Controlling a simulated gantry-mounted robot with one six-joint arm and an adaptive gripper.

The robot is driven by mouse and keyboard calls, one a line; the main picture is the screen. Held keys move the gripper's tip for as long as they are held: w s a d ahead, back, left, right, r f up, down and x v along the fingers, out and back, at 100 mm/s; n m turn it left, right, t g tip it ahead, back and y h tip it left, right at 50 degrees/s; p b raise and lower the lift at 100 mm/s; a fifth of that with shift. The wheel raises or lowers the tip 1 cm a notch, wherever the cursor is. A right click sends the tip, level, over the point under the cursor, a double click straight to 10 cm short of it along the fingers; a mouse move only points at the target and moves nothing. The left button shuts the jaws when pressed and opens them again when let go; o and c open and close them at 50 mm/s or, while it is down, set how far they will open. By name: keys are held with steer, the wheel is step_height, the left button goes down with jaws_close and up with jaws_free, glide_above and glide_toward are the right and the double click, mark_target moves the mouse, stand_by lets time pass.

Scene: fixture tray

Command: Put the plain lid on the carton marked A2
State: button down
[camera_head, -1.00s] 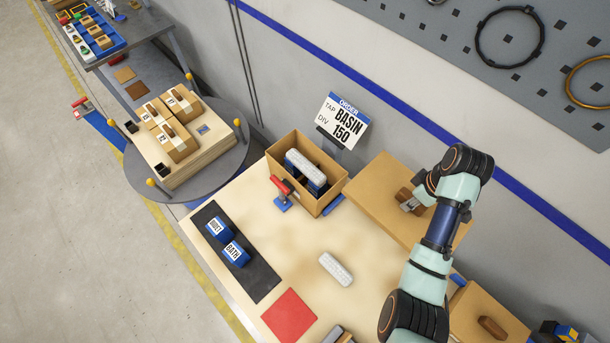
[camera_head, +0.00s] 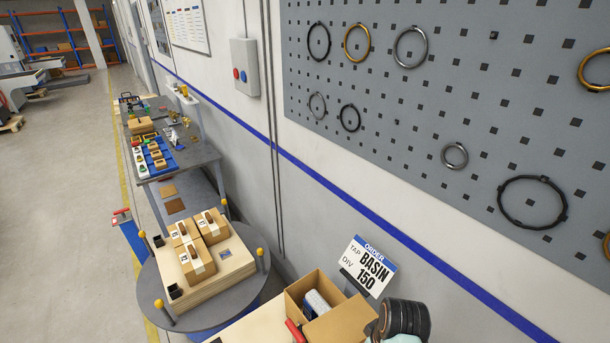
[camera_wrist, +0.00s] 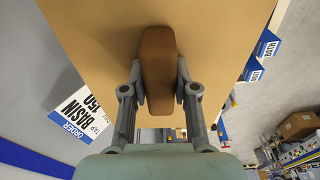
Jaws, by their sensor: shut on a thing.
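My gripper (camera_wrist: 160,85) is shut on the brown handle (camera_wrist: 159,60) of a tan, flat lid. The lid (camera_wrist: 90,40) fills much of the wrist view and shows no mark on its visible face. In the head view the lid (camera_head: 342,322) is at the bottom, in front of the right part of an open carton (camera_head: 296,297). I cannot tell whether they touch. A blue and white item (camera_head: 316,302) shows inside that carton. No A2 mark is readable on it. My gripper's fingers are mostly hidden in the head view.
An order sign (camera_head: 368,268) reading BASIN 150 stands just behind the open carton. To the left, a round turntable (camera_head: 152,290) carries several closed cartons (camera_head: 197,262) on a wooden board. The wall with a pegboard (camera_head: 450,100) rises behind.

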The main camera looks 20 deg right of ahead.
steer(key=w+a+m, duration=0.1)
steer(key=w+a, duration=0.1)
steer(key=a, duration=1)
steer(key=w+a+m, duration=0.1)
steer(key=a, duration=1.2)
steer(key=shift+w+a, duration=0.25)
steer(key=shift+w, duration=0.15)
steer(key=shift+d, duration=0.1)
